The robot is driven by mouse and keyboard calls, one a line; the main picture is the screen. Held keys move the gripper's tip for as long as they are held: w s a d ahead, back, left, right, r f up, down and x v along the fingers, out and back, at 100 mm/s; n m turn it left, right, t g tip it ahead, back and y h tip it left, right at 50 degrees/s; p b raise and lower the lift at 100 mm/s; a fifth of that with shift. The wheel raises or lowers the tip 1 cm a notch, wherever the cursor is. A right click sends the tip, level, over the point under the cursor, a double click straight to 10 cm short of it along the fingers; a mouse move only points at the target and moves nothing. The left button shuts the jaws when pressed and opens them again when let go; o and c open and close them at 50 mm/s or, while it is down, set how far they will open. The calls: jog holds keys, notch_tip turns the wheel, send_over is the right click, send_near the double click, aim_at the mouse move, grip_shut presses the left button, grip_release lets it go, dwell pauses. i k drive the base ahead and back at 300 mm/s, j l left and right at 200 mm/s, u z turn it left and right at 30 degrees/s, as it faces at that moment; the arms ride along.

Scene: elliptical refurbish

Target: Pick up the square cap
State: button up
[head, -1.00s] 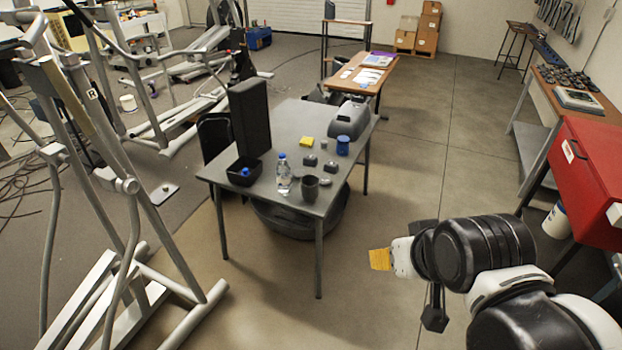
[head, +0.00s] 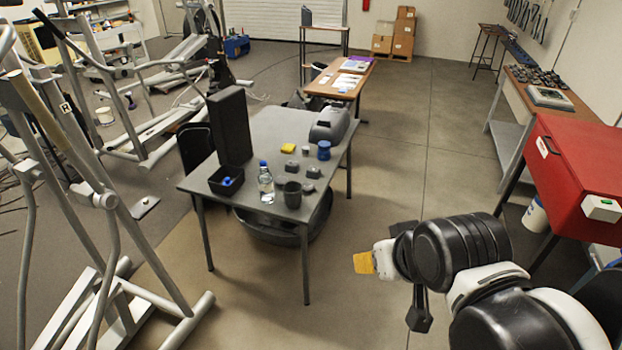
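Several small grey pieces lie on the dark grey table (head: 255,135), at its right-hand side: one dark piece (head: 292,167), one beside it (head: 313,172), one nearer the front edge (head: 308,188), and a small blocky one (head: 305,150) farther back. They are too small to tell which is the square cap. My arm is at the lower right, over the floor and apart from the table. What looks like my gripper (head: 420,312) hangs dark below the wrist; its fingers cannot be made out. An orange-yellow piece (head: 364,263) shows at the arm's left end.
The table also holds a tall black box (head: 230,125), a black bin (head: 226,181), a bottle (head: 266,186), a dark mug (head: 292,195), a blue cup (head: 323,150) and a grey machine (head: 330,124). Exercise machines stand left, a red cabinet (head: 580,180) right. Floor between is clear.

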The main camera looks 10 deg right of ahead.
aim_at(312, 172)
jog(key=i+z, duration=0.15)
jog(key=i, duration=0.35)
jog(key=i+z, duration=0.2)
jog(key=i, duration=0.25)
jog(key=i+z, duration=0.15)
jog(key=i, duration=0.35)
jog(key=i+j+z, duration=0.2)
jog(key=i, duration=0.25)
jog(key=i+j+z, duration=0.15)
jog(key=i, duration=0.35)
